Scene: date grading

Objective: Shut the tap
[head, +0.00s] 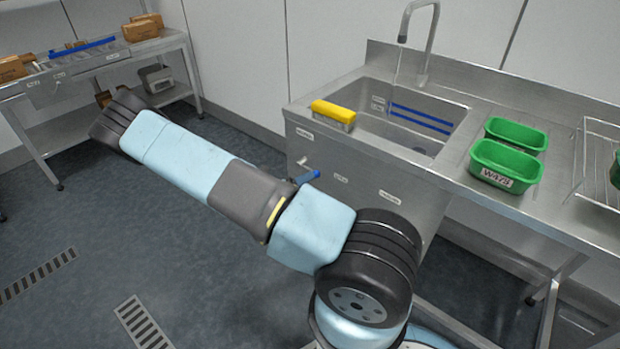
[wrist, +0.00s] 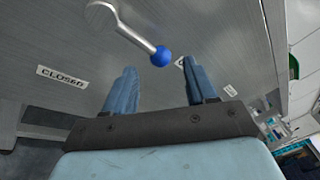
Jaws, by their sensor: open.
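The tap lever (wrist: 132,32) is a bare metal bar with a blue ball knob (wrist: 161,56) at its end. In the wrist view it slants from a round pivot at the top down to the right. A CLOSED label (wrist: 62,77) is on the steel panel, left of the lever. My gripper (wrist: 161,84) is open, its two blue fingers apart and nothing between them. In the head view my arm hides most of the gripper.
In the head view, a steel sink (head: 460,125) has a yellow-topped block (head: 334,112) on its left rim. Green tubs (head: 505,166) stand on its right drainer, beside a wire rack (head: 600,165). A steel table (head: 125,52) stands at far left. The floor at left is clear.

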